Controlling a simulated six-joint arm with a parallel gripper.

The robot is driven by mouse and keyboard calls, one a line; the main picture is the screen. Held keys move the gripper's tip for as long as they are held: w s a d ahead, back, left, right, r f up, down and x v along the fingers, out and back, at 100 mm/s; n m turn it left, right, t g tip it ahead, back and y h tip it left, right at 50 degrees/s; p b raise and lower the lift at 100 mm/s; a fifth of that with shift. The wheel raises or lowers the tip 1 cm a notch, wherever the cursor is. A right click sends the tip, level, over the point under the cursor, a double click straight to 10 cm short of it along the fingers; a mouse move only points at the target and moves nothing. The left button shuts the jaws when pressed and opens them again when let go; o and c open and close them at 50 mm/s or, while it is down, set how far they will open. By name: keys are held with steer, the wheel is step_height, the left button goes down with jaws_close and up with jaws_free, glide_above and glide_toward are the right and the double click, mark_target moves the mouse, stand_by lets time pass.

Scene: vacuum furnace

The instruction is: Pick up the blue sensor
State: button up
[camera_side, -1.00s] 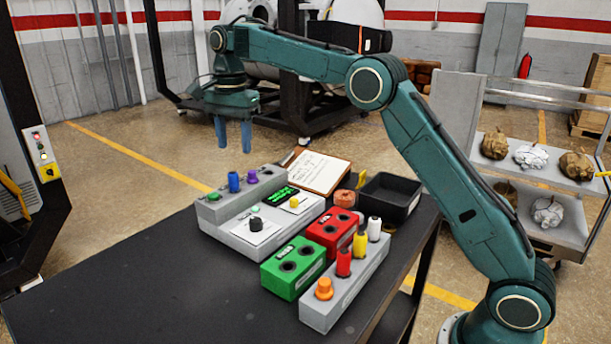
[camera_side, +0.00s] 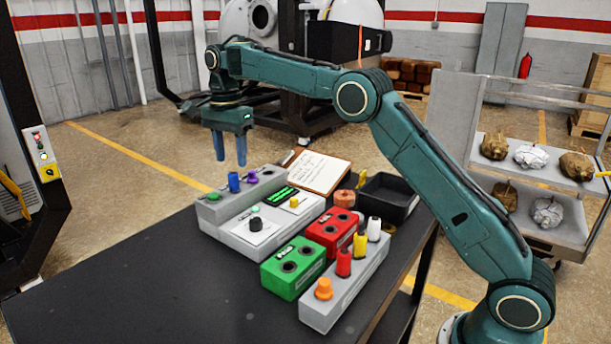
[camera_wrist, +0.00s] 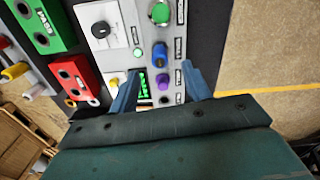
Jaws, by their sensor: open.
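The blue sensor (camera_side: 234,182) is a short upright cylinder in the raised back strip of the grey instrument unit (camera_side: 222,212). It stands between a green piece (camera_side: 213,196) and a purple piece (camera_side: 252,177). In the wrist view the blue sensor (camera_wrist: 160,54) is just beyond the fingertips, with the purple piece (camera_wrist: 163,82) nearer and between the fingers. My gripper (camera_side: 230,164) points down above the back strip, close over the blue sensor in the side view but not touching it as far as I can see. Its two blue fingers (camera_wrist: 161,75) are apart and empty.
A green block (camera_side: 293,267), a red block (camera_side: 333,230) and a grey rack (camera_side: 345,290) with coloured cylinders stand at the front. A clipboard (camera_side: 318,170) and black tray (camera_side: 390,198) lie behind. The table's left part (camera_side: 120,280) is clear.

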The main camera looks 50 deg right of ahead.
mark_target(233, 172)
steer(key=shift+f, duration=2.95)
jaws_close()
steer(key=shift+r, duration=0.15)
steer(key=shift+r, duration=4.9)
steer(key=shift+d, duration=0.1)
